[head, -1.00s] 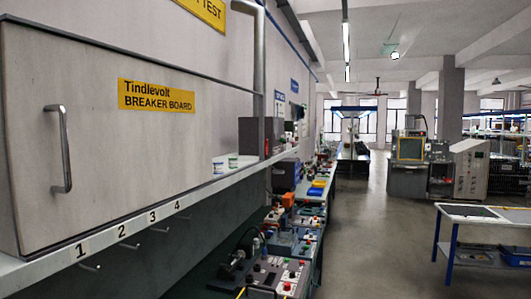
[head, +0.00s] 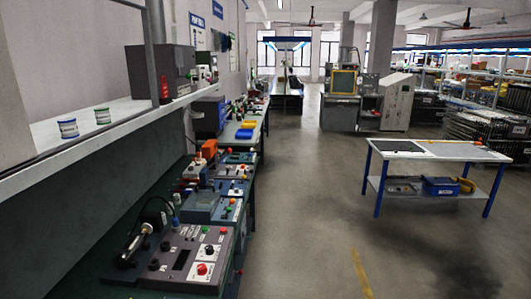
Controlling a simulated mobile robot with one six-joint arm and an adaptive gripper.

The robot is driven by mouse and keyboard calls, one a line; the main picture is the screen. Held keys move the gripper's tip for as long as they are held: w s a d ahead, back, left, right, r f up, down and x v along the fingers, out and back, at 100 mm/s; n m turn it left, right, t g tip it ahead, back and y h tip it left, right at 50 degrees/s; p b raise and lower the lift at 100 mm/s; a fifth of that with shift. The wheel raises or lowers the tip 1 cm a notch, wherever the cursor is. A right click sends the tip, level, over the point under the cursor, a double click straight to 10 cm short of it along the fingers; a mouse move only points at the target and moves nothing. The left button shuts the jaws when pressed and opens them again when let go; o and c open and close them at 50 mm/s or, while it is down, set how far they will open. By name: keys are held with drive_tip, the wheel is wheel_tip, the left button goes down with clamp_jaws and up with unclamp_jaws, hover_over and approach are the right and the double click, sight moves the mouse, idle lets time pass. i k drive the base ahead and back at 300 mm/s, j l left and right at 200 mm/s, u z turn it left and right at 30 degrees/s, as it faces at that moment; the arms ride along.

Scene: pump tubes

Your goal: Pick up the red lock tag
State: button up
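A small upright red item (head: 164,90) shows at the upper left, on or in front of the grey post above the shelf. It may be the red lock tag, but it is too small to tell. My gripper and arm are not in view.
A white shelf (head: 110,121) with two small tubs (head: 68,128) and a grey box (head: 158,72) runs along the left wall. A blue-legged table (head: 436,147) stands right. The floor between is clear.

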sight(164, 90)
drive_tip(key=i+l+u, duration=0.1)
drive_tip(key=i, duration=0.4)
drive_tip(key=i+l+u, duration=0.15)
drive_tip(key=i, duration=0.3)
drive_tip(key=i+l+u, duration=0.1)
drive_tip(key=i, duration=0.4)
drive_tip(key=i+l+u, duration=0.15)
drive_tip(key=i+l, duration=0.2)
drive_tip(key=i, duration=0.1)
